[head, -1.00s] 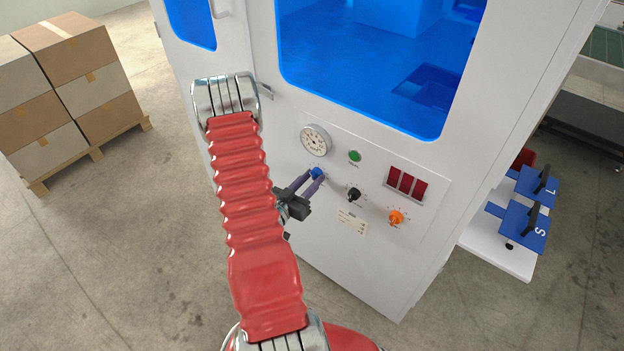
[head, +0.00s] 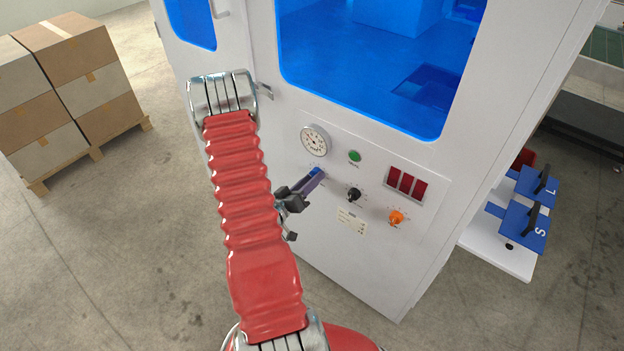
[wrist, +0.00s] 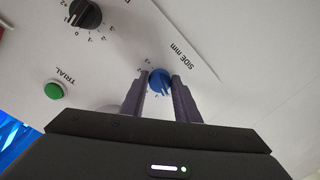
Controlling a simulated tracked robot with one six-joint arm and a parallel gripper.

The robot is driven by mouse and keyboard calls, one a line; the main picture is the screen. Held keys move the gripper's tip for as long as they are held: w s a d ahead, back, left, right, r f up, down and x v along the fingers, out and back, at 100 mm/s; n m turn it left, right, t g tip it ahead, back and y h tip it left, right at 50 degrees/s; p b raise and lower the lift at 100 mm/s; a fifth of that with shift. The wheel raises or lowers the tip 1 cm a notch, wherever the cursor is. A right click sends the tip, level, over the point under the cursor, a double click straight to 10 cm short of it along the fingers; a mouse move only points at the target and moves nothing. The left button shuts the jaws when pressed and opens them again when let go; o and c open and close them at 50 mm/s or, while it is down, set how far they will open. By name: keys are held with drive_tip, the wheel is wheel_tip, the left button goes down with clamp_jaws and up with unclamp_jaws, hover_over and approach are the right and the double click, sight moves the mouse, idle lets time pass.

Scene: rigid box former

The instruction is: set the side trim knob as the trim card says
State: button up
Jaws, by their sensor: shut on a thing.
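The blue side trim knob (head: 315,170) is on the white machine's front panel, below the gauge. In the wrist view the blue knob (wrist: 158,79) sits between my two finger tips, beside the "SIDE mm" label. My gripper (head: 317,175) is shut on it, one finger on each side; it also shows in the wrist view (wrist: 161,84). A small scale surrounds the knob, but the exact setting is too small to read. The pale trim card (head: 352,221) is on the panel below the black knob; its writing is too small to read.
A black knob (head: 354,194) and an orange knob (head: 396,217) are to the right. The gauge (head: 315,139), green button (head: 355,156) and red display (head: 407,184) are close by. Blue plates (head: 524,225) stand right of the machine. Stacked boxes (head: 75,85) are far left.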

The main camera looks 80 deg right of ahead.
drive_tip(key=shift+s+a+f, duration=0.1)
drive_tip(key=shift+s+f, duration=0.05)
drive_tip(key=shift+f, duration=0.05)
drive_tip(key=o, duration=1)
drive_tip(key=shift+r, duration=0.15)
drive_tip(key=shift+o, duration=0.2)
drive_tip(key=v, duration=1.3)
drive_tip(key=shift+w+a, duration=0.25)
drive_tip(key=shift+a, duration=0.05)
